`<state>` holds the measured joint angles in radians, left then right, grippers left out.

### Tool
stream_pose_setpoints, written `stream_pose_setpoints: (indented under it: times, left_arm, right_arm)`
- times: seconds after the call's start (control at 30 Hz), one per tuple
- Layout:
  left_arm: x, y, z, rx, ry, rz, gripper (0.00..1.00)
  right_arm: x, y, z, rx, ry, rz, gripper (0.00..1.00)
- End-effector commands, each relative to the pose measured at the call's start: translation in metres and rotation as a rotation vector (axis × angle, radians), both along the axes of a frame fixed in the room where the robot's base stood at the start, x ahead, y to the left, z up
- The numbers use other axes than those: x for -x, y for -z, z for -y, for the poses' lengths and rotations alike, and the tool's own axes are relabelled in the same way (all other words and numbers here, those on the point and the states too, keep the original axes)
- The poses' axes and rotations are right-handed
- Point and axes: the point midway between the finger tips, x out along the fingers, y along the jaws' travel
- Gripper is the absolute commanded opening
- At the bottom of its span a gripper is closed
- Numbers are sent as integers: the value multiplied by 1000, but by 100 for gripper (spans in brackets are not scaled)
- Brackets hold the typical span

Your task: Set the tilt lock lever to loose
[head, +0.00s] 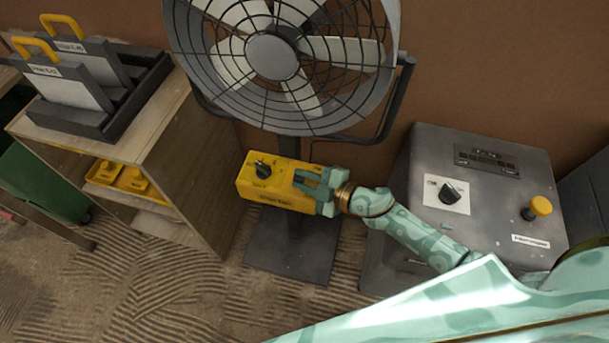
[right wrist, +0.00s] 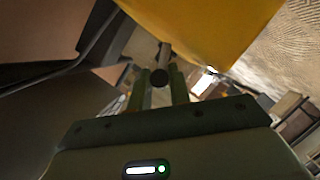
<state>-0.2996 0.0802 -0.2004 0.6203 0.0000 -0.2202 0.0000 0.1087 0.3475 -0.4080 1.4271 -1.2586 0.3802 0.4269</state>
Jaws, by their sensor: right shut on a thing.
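The yellow control box (head: 262,184) is mounted on the fan's stand, with a black knob on its top and a label on its front. My right gripper (head: 308,182) is at the box's right end. In the right wrist view, my right gripper (right wrist: 158,85) is shut on a grey lever with a dark round end (right wrist: 160,77), just beside the yellow box (right wrist: 205,35). I take this to be the tilt lock lever. In the head view the gripper hides it, and I cannot read its setting. My left gripper is not in view.
The caged fan (head: 275,58) stands above the box on a dark base plate (head: 290,255). A grey cabinet (head: 480,215) with a dial and a yellow button is at the right. A wooden shelf unit (head: 170,150) stands at the left. Ridged floor lies in front.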

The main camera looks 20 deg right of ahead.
Motion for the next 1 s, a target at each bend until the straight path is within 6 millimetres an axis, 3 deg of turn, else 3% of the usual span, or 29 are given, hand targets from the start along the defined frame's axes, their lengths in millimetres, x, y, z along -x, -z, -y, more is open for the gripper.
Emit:
stream_pose_setpoints:
  times: [0.7,0.73,0.8,1.0]
  left_arm:
    - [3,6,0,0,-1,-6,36]
    - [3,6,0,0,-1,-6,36]
    - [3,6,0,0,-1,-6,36]
    - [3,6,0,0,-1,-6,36]
  right_arm:
    - [2,2,1,52,4,68,0]
    - [2,2,1,52,4,68,26]
    - [2,2,0,51,4,67,41]
    - [2,2,-1,48,2,67,41]
